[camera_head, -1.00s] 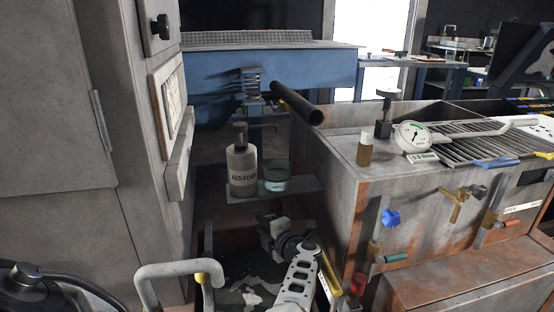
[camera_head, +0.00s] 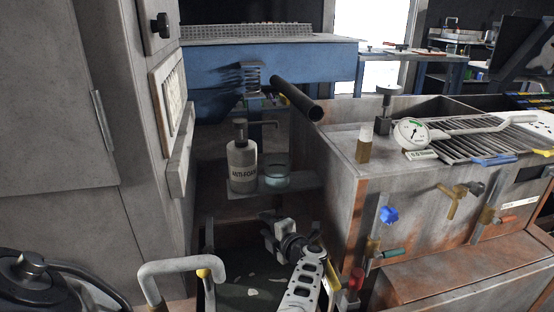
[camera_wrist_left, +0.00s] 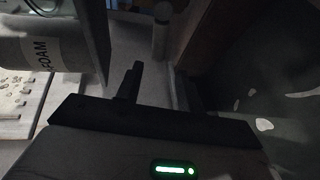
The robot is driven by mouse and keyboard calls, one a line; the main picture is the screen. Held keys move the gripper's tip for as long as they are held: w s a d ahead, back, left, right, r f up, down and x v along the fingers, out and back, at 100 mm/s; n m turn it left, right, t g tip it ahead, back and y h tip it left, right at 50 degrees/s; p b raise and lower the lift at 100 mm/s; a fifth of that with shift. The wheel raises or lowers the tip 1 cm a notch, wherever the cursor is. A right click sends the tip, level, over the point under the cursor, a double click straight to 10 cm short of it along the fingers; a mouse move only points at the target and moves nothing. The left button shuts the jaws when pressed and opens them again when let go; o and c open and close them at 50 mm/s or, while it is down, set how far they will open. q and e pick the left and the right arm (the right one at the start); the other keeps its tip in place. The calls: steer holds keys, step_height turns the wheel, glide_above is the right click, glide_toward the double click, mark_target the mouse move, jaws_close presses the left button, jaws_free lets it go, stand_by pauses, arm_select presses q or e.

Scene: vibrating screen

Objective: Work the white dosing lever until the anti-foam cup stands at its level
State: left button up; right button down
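The anti-foam bottle (camera_head: 243,168), grey with a dark pump top, stands on a small shelf in the head view. "FOAM" on its label shows at the left of the left wrist view (camera_wrist_left: 38,55). A clear cup (camera_head: 276,175) with pale teal liquid stands just right of it; I cannot read its level mark. My left gripper (camera_head: 270,222) is below and in front of the shelf. Its two dark fingers (camera_wrist_left: 158,88) are apart with nothing visible between them. A pale upright post (camera_wrist_left: 161,32) shows beyond the fingers; I cannot tell whether it is the white dosing lever. My right gripper is not seen.
A grey cabinet (camera_head: 75,120) closes off the left. A rusty tank (camera_head: 340,190) with valves stands close on the right. A black pipe (camera_head: 297,101) juts above the shelf. A white bent bar (camera_head: 178,266) is at the lower left. A dark bin lies below the gripper.

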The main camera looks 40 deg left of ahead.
arm_select(q)
steer(key=shift+p+v, duration=0.75)
steer(key=shift+v, duration=1.55)
